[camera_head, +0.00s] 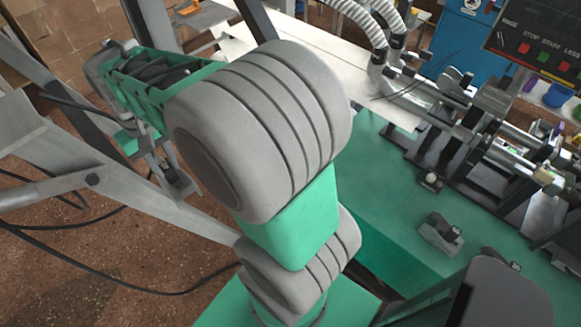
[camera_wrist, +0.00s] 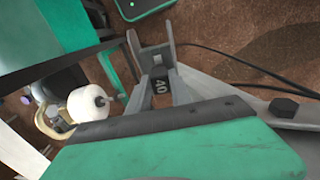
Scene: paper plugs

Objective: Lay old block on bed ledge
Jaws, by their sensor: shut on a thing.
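My gripper (camera_wrist: 163,92) is shut on a block (camera_wrist: 160,86) that has a dark face marked "40", in the wrist view. The block sits between the grey fingers, and much of it is hidden. In the head view my gripper (camera_head: 165,170) hangs at the left, beyond my bent arm, over the brown floor and away from the green bench. The block cannot be made out clearly there. The green machine bed (camera_head: 385,205) lies to the right of my arm; I cannot tell which edge is its ledge.
A grey block with a dark label (camera_head: 440,234) stands on the bed, with another dark piece (camera_head: 499,259) nearby. Metal rods and clamps (camera_head: 490,135) line the back right. Grey frame legs (camera_head: 85,165) and loose black cables (camera_head: 100,283) are at left.

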